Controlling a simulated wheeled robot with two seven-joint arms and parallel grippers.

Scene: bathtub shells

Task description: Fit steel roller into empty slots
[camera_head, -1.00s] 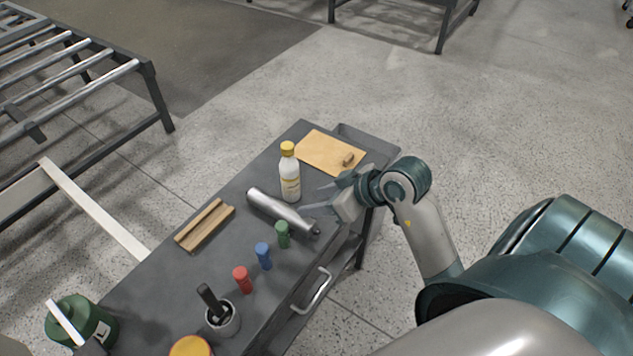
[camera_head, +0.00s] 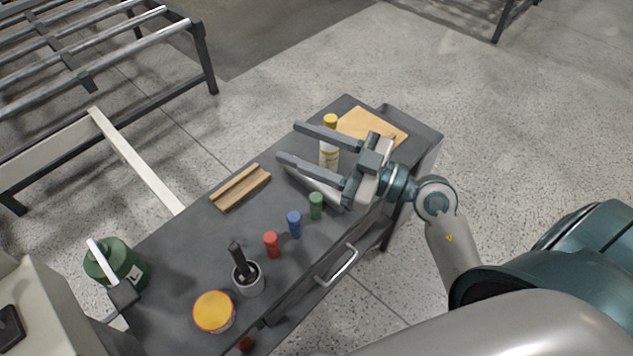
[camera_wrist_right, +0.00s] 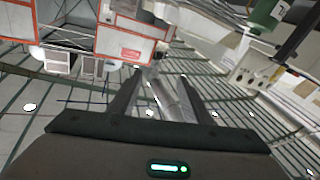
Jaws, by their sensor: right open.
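The steel roller (camera_head: 318,188) lies on the dark cart top, mostly hidden under my right gripper in the head view. My right gripper (camera_head: 288,142) is open, its two long fingers spread and reaching left above the cart, over the roller and in front of the white bottle. In the right wrist view the open fingers (camera_wrist_right: 157,90) frame a grey cylindrical shape, too unclear to name. The roller rack (camera_head: 105,68) stands on the floor at the upper left, with bright rollers across its dark frame and gaps between them. My left gripper is not visible.
The bottle (camera_head: 329,156) stands beside the fingers, near a tan board (camera_head: 372,128). Wooden strips (camera_head: 240,187), green (camera_head: 316,206), blue (camera_head: 294,224) and red (camera_head: 271,244) cylinders, a cup (camera_head: 248,279) and a yellow-lidded tin (camera_head: 213,312) occupy the cart. A green canister (camera_head: 128,262) is left of it.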

